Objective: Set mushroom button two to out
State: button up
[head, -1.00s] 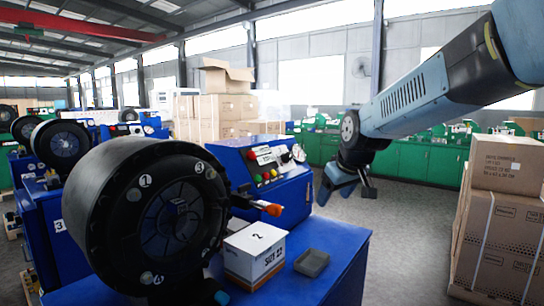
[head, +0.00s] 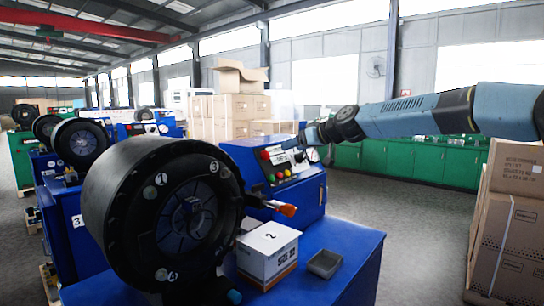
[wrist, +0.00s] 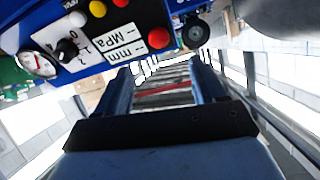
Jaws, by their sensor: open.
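The blue control panel (head: 288,170) of the nearest crimper carries a red mushroom button (head: 265,155) at its upper left, beside white display labels. The same red button shows in the wrist view (wrist: 158,38), upside down, just ahead of and above the fingers. I cannot tell whether it is in or out. My gripper (head: 305,141) is over the panel's upper edge in the head view, partly merged with the blue behind it. In the wrist view my gripper (wrist: 163,84) has its two fingers apart with nothing between them; they appear clear of the button.
The round black crimping head (head: 165,215) stands left of the panel. An orange-tipped handle (head: 286,210), a white box marked 2 (head: 268,250) and a grey tray (head: 324,264) are in front. Cartons (head: 510,225) are stacked at right. Grey floor is free between them.

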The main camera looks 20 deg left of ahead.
aim_at(266, 155)
jog(key=shift+w+r+x, duration=0.1)
jog(key=shift+r+x, duration=0.05)
jog(key=shift+x, duration=3.3)
jog(key=shift+w+r+x, duration=0.1)
jog(key=shift+w+x, duration=0.05)
jog(key=shift+x, duration=3.3)
jog(key=shift+c, duration=0.3)
grip_shut()
